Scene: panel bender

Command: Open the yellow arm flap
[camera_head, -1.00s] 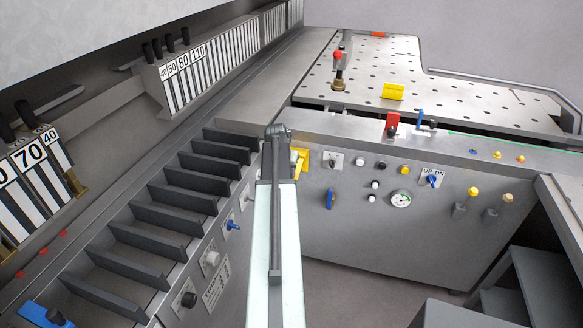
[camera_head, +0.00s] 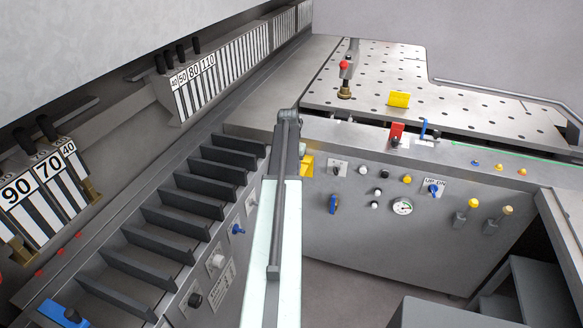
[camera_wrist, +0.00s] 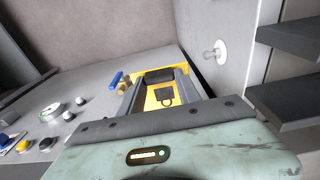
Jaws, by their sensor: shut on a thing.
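A yellow plate (camera_wrist: 165,94) with a black padlock mark shows between my gripper's dark fingers in the wrist view. In the head view only a yellow edge (camera_head: 306,166) shows beside my arm, on the grey front panel. My gripper (camera_wrist: 158,78) is shut on this yellow piece, which I take to be the arm flap. A black part lies across the plate's far end; I cannot tell whether it belongs to the plate or to my gripper. My own arm hides most of the contact in the head view.
The front panel has a blue knob (camera_head: 333,203), a pressure gauge (camera_head: 402,206) and several buttons. A separate yellow bracket (camera_head: 399,99) and a red-topped lever (camera_head: 345,72) stand on the perforated table. Dark slats (camera_head: 179,215) line the left.

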